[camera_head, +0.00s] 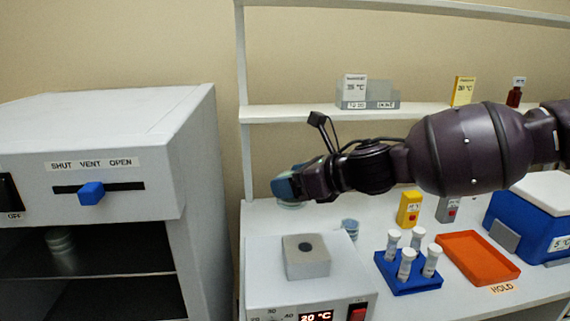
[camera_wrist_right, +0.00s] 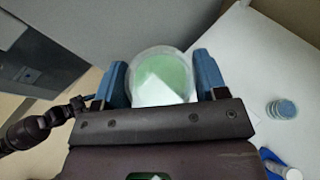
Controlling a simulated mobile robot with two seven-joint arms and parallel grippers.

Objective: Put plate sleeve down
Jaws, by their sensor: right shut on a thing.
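My right gripper (camera_head: 284,189) is shut on the plate sleeve, a round clear stack with a green top and a white label. In the right wrist view the plate sleeve (camera_wrist_right: 165,72) sits between the two blue fingers of the gripper (camera_wrist_right: 162,80). In the head view only a little of the sleeve (camera_head: 291,206) shows below the fingers, over the back left of the white bench. I cannot tell whether its base touches the bench. My left gripper is not in view.
A blue-tinted plate stack (camera_head: 350,229) stands nearby on the bench. A heater block (camera_head: 306,257), a blue vial rack (camera_head: 411,284) and an orange tray (camera_head: 478,258) are in front. An incubator (camera_head: 100,150) at left holds another stack (camera_head: 60,241). A shelf (camera_head: 300,113) runs behind.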

